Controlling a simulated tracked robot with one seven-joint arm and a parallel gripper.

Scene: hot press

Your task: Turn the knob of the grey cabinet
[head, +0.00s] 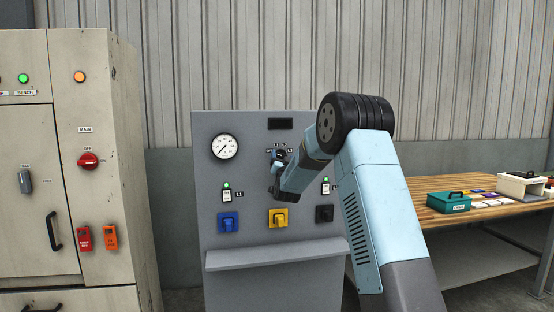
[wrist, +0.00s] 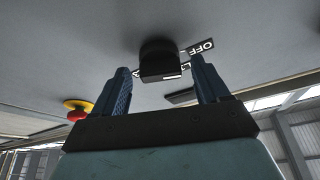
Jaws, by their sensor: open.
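The grey cabinet (head: 255,182) stands upright in the middle of the head view. My arm reaches to its upper front, and my gripper (head: 277,166) is close to the panel there, partly hidden by my own arm. In the wrist view a black knob (wrist: 157,58) sits on the grey panel beside an OFF label (wrist: 202,48). My gripper (wrist: 160,66) is open, with one blue finger on each side of the knob in the picture. Gaps show between both fingers and the knob. I cannot tell how far the fingertips reach along it.
A round gauge (head: 225,146), a blue switch (head: 228,222), a yellow switch (head: 278,218) and a black switch (head: 324,213) are on the panel, above a ledge (head: 275,254). A cream cabinet (head: 90,190) stands left. A wooden workbench (head: 425,220) stands right. A red-yellow button (wrist: 78,108) is near my gripper.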

